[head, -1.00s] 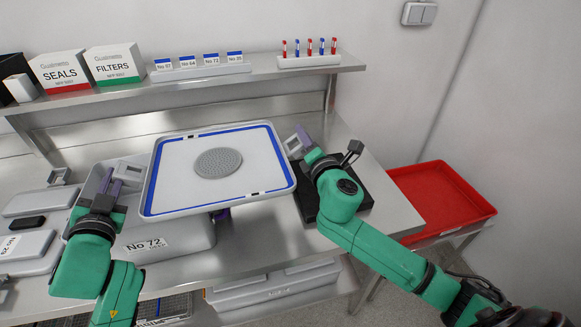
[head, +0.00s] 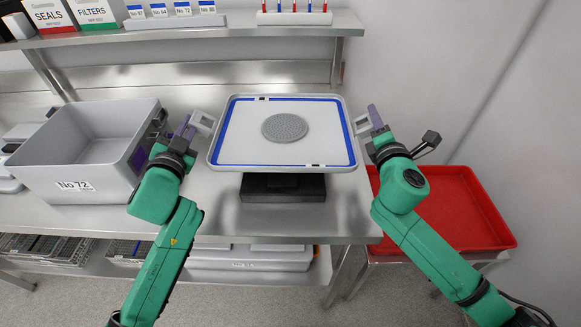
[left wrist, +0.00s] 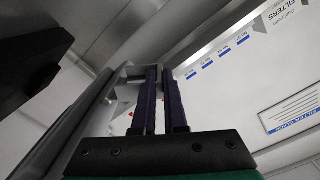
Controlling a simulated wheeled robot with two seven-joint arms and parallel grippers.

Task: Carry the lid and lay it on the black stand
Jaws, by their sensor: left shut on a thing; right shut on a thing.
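The lid (head: 240,147) is a light grey tray-like plate with a blue border strip and a round grey perforated disc (head: 284,127). It is held up between my two grippers, with its inner face towards the head camera. My left gripper (head: 196,124) is shut on the lid's left handle. In the left wrist view its purple fingers (left wrist: 157,98) are close together at the grey handle. My right gripper (head: 368,122) is shut on the lid's right handle. The black stand (head: 283,188) is below the lid on the steel table. The lid hides its upper part, and I cannot tell whether they touch.
A grey open bin labelled No 72 (head: 82,165) stands left of my left arm. A red tray (head: 455,215) is at the right, beside the table. A shelf (head: 240,29) with boxes and label cards runs along the back.

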